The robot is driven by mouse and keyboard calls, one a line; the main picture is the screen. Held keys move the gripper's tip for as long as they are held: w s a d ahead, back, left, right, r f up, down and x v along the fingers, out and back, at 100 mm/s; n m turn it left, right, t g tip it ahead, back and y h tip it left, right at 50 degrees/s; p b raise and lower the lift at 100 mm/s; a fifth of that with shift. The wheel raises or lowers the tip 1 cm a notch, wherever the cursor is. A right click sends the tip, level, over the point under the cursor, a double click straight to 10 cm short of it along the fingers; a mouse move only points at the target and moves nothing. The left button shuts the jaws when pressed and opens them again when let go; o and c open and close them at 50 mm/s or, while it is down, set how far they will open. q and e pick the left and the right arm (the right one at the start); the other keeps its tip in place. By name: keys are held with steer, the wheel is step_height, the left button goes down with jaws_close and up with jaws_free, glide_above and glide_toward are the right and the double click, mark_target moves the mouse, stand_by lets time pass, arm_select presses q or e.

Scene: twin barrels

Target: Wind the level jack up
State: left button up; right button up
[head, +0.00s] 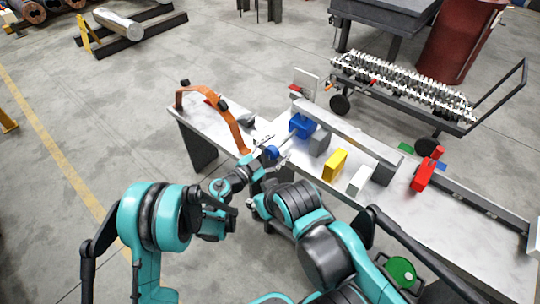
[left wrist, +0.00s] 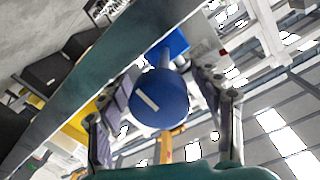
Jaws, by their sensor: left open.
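The level jack appears to be the blue block (head: 300,126) on the bench, with a round blue knob (head: 272,153) at its near-left side. In the left wrist view the knob (left wrist: 160,98) faces me, with a white line across its face. A blue body (left wrist: 172,47) shows behind it. My left gripper (head: 266,165) is at the knob in the head view. In the left wrist view its open fingers (left wrist: 158,88) stand on either side of the knob; I cannot tell whether they touch it. I cannot make out my right gripper.
The bench (head: 445,228) carries a grey block (head: 319,142), a yellow block (head: 335,165), a white block (head: 359,180) and a red tool (head: 427,171). An orange arch (head: 232,120) rises left of the jack. A loaded cart (head: 400,88) stands behind.

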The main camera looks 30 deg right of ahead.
mark_target(270, 155)
arm_select(q)
steer(key=shift+s+b+v, duration=0.2)
steer(key=shift+b+v, duration=0.7)
steer(key=shift+v, duration=2.4)
